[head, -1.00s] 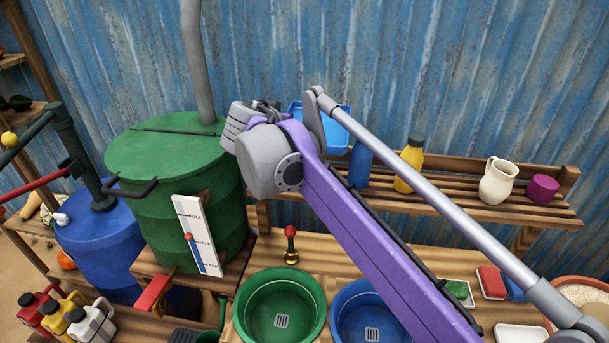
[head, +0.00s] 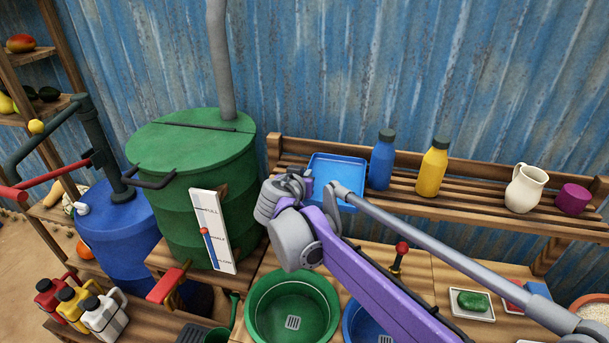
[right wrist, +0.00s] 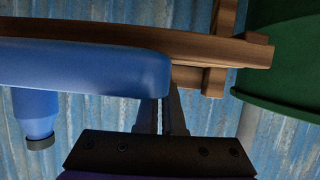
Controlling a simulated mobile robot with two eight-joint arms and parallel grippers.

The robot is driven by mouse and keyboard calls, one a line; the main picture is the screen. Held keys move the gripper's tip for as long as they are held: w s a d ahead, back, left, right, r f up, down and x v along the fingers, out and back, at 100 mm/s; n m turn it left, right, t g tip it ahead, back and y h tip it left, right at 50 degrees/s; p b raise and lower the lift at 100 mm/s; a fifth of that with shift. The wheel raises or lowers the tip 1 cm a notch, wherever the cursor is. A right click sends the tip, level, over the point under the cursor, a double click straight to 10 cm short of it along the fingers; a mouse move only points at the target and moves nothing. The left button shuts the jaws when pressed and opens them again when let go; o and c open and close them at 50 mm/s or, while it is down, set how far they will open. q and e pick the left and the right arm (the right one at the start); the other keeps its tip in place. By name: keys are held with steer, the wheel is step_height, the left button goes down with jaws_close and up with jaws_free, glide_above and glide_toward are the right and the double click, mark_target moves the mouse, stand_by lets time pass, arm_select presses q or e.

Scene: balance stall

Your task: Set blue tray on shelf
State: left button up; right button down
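The blue tray (head: 338,170) is at the left end of the slatted wooden shelf (head: 470,205), left of the blue bottle (head: 383,160). It looks about level and lies on or just above the slats; I cannot tell whether it touches them. My right gripper (head: 307,184) is at the tray's left edge, shut on it. In the right wrist view, which is upside down, the tray (right wrist: 85,65) covers the fingertips of my gripper (right wrist: 163,110), with the shelf close beneath the tray. My left gripper is not in view.
A yellow bottle (head: 432,167), a cream jug (head: 525,188) and a purple cup (head: 572,199) stand farther right on the shelf. A green barrel (head: 190,160) with a grey pipe stands left of the shelf. Green (head: 250,310) and blue basins sit below my arm.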

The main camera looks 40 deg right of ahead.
steer(key=c, duration=1)
jaws_free()
steer(key=shift+c, duration=0.2)
steer(key=shift+a+r, duration=0.1)
steer(key=v, duration=1.2)
steer(key=s+a+f+n+g+y, duration=0.1)
steer(key=s+a+f+n+y, duration=0.4)
steer(key=f, duration=0.6)
steer(key=s+a+f+n+g+y, duration=0.1)
steer(key=s+a+f+n+y, duration=0.4)
steer(key=s+a+f, duration=0.4)
step_height(320, 180, down, 3)
steer(key=shift+s+f+g+y+p, duration=0.1)
steer(key=shift+s+g+y+p, duration=0.25)
steer(key=shift+s, duration=0.2)
